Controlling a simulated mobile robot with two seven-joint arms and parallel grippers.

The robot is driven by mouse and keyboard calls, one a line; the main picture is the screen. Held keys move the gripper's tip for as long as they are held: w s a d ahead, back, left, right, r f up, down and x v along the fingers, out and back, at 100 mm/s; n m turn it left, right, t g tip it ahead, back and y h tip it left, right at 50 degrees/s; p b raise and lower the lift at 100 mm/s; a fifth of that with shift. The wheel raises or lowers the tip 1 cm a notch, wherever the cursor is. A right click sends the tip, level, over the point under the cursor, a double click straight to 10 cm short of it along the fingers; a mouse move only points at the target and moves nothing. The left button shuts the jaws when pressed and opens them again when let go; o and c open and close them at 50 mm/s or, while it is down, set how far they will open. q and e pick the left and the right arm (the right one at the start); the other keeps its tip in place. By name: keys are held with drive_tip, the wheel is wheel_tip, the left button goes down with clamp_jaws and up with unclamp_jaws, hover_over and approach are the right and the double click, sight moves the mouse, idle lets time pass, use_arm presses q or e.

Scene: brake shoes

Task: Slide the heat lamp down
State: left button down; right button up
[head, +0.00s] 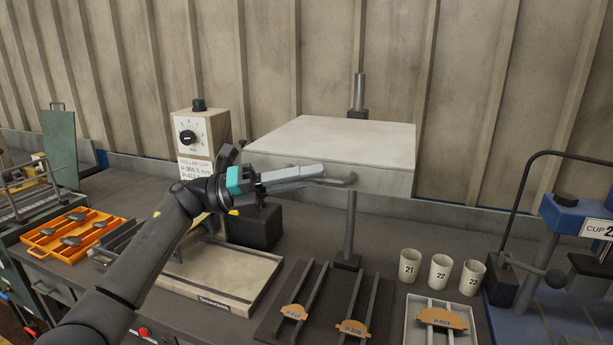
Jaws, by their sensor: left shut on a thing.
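The heat lamp (345,141) is a pale, flat box-shaped hood on a dark vertical post (351,225). It stands raised above the bench, with a grey bar handle (343,180) on its front. My left gripper (318,174) reaches in from the left in front of the hood, with its fingers shut on the handle. The gripper hides part of the hood's front left face. My right gripper is not in the head view.
Below the hood are dark racks with tags (352,328) and cups 21 (409,266), 22 and 23. A shallow tray (222,275) lies left of the racks, and an orange tray (76,236) farther left. A blue press (562,235) stands at right.

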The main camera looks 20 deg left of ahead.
use_arm(q)
drive_tip(key=shift+f, duration=0.1)
wheel_tip(320, 180, down, 13)
drive_tip(key=b, duration=1)
drive_tip(key=c, duration=1.2)
unclamp_jaws()
drive_tip(key=shift+o, duration=0.2)
drive_tip(key=shift+r, duration=0.2)
drive_tip(key=shift+r, duration=0.1)
drive_tip(key=b+v, duration=0.3)
drive_tip(key=v, duration=1.2)
drive_tip(key=shift+a, duration=0.15)
